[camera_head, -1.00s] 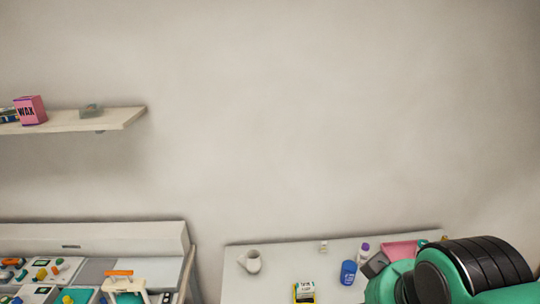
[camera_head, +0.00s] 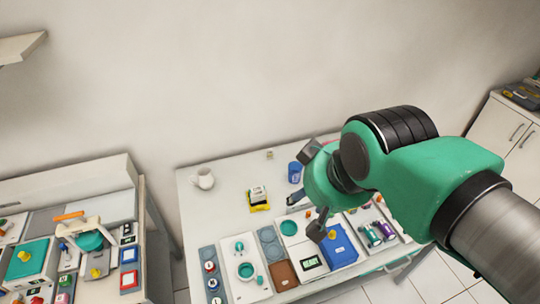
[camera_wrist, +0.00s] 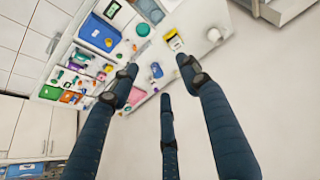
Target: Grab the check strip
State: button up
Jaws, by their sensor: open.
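My gripper (camera_head: 306,192) is open and empty above the right table (camera_head: 225,187). In the wrist view its three dark fingers (camera_wrist: 160,82) are spread apart over the table. I cannot tell which item is the check strip. A small yellow-and-black box with a white top (camera_head: 258,199) stands on the table, left of my gripper. It also shows beyond the fingertips in the wrist view (camera_wrist: 173,42). My arm and fingers hide part of the table's right side.
A white mug (camera_head: 203,179) stands at the table's back left, and a blue cup (camera_head: 295,172) near my gripper. A blue box (camera_head: 338,246) and several small devices crowd the front. A second cluttered bench (camera_head: 110,205) stands at left. The back left tabletop is mostly clear.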

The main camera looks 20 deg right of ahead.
jog(key=c, duration=0.3)
jog(key=shift+c, duration=0.2)
